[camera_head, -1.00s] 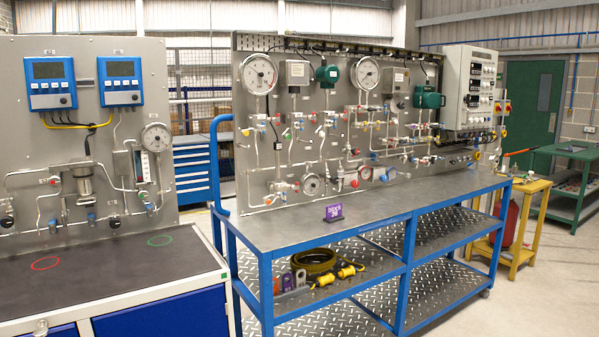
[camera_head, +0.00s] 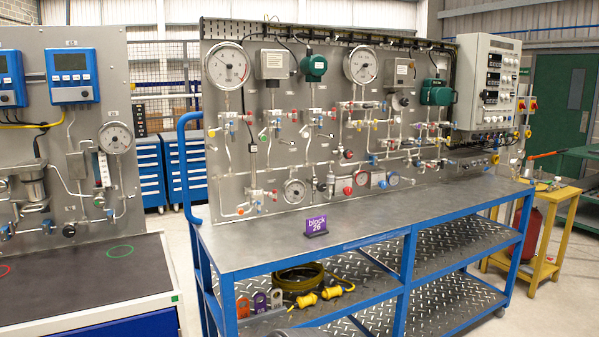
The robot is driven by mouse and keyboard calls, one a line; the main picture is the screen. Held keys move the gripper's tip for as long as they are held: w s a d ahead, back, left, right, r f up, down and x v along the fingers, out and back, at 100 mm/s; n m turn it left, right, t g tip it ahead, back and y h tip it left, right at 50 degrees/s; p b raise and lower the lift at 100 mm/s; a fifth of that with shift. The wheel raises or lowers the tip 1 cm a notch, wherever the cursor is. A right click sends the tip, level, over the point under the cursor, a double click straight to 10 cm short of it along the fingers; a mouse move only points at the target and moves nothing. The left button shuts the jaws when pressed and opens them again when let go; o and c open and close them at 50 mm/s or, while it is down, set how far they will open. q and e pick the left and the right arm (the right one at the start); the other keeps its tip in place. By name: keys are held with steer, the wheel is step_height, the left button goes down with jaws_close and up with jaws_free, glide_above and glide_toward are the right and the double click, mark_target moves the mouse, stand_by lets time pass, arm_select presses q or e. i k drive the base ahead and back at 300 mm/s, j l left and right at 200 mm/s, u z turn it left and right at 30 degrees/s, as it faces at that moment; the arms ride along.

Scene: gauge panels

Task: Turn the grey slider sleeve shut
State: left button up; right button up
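The middle gauge panel (camera_head: 216,130) stands upright on the blue-framed bench and carries gauges, tubing and many small valves with coloured handles. A second gauge panel (camera_head: 144,185) stands at the left. I cannot pick out a grey slider sleeve for certain among the small fittings at this distance, nor tell whether it is open or shut. Neither of my grippers is identifiable in the head view.
The steel bench top (camera_head: 380,213) is mostly clear, with a purple "block 26" sign (camera_head: 316,226) on it. A yellow stand (camera_head: 545,235) is at the right. Grey floor (camera_head: 540,312) is free in front.

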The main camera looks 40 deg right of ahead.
mark_target(331, 178)
steer(key=l+u, duration=0.25)
steer(key=l, duration=2.4)
